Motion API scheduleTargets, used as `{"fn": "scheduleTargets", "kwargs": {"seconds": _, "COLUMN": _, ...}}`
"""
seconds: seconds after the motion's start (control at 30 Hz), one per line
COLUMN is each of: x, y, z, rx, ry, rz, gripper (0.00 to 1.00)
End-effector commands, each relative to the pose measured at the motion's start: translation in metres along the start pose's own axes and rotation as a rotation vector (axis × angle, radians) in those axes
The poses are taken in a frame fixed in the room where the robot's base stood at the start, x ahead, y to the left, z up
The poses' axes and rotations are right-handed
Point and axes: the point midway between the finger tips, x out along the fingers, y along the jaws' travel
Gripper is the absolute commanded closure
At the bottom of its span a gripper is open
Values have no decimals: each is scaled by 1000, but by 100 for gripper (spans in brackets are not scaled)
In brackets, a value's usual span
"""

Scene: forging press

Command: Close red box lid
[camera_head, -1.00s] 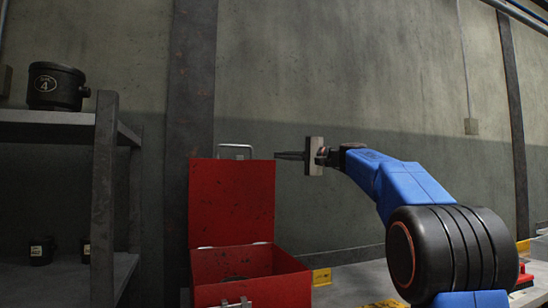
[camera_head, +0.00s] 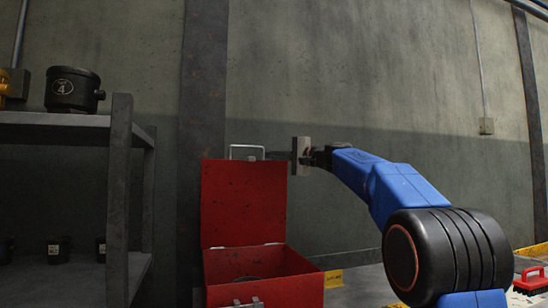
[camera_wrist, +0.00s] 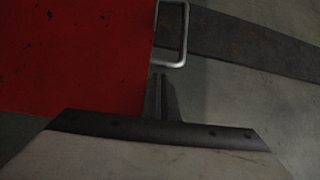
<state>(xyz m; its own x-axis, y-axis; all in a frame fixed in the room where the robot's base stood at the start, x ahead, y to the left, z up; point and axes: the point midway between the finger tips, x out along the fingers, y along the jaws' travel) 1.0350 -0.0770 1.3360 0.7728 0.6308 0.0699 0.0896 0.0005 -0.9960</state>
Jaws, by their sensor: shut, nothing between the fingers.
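The red box (camera_head: 265,292) stands at the lower middle of the head view with its red lid (camera_head: 243,203) raised upright. A metal handle (camera_head: 246,151) stands up from the lid's top edge. My gripper (camera_head: 274,156) is shut and empty, at the height of the lid's top edge, with its fingertips partly hidden behind the lid and handle. In the wrist view the lid (camera_wrist: 75,55) fills the upper left. The handle (camera_wrist: 171,62) is just beyond the tips of my gripper (camera_wrist: 159,76). I cannot tell whether they touch.
A grey shelf (camera_head: 122,200) stands left of the box, with a black pot (camera_head: 72,90) on top and small dark containers below. A wall is behind the box. A red object (camera_head: 531,281) lies on the floor at far right.

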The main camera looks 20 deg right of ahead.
Motion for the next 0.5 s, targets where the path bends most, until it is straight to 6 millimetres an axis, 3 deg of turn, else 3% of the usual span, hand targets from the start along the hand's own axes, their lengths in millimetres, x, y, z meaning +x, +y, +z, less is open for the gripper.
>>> {"fn": "scheduleTargets", "kwargs": {"seconds": 0.5, "x": -3, "y": 0, "z": 8, "rx": 0, "ry": 0, "rz": 0, "gripper": 100}}
